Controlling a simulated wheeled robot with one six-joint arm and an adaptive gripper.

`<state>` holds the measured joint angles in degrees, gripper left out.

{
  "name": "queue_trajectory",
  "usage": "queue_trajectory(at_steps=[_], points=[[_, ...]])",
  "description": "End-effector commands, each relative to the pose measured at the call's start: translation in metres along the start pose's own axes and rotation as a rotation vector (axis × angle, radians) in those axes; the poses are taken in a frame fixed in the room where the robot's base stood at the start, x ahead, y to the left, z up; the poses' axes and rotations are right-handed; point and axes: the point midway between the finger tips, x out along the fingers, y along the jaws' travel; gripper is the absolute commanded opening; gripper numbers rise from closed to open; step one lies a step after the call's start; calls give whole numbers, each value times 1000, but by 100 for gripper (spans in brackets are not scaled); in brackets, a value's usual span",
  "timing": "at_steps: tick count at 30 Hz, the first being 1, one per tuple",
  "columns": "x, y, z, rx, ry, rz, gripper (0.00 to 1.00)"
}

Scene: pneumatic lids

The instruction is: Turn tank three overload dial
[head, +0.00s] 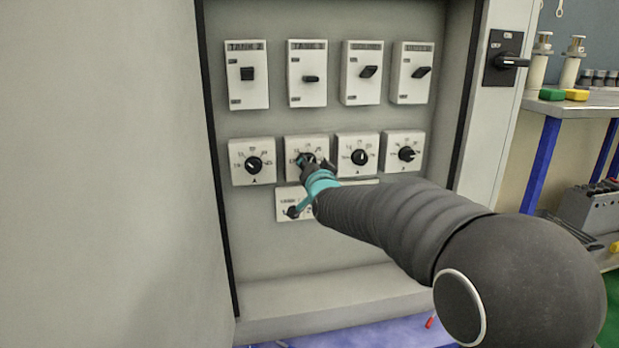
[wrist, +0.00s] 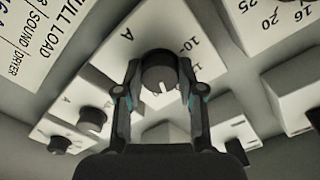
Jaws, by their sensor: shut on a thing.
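The dials sit in a row on white square plates inside the grey cabinet. My gripper (head: 309,162) is at the second dial from the left in the head view, and mostly covers its knob. In the wrist view the round black knob (wrist: 160,74) of that dial sits between the fingertips of my gripper (wrist: 158,68), one finger on each side, shut on it. A white pointer mark shows on the knob's face. Its plate (wrist: 122,42) has printed numbers, one reading 10. The tank name for this dial is not readable.
Other dials (head: 254,164) (head: 358,157) (head: 406,153) stand close on both sides. Several switches (head: 247,74) are above. A lower plate (head: 284,203) is partly behind my arm. A cabinet wall (head: 110,180) fills the left. A bench (head: 580,105) is at the right.

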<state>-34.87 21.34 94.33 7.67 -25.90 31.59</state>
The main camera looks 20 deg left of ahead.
Motion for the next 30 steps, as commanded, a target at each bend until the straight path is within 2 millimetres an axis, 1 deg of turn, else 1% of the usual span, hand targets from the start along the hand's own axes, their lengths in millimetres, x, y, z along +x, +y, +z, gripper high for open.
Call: queue_trajectory(at_steps=[6, 15, 22, 30], points=[[0, 0, 0, 168, 0, 0, 3], [0, -1, -1, 322, 0, 0, 3], [0, -1, -1, 370, 0, 0, 3], [0, -1, -1, 377, 1, -1, 3]])
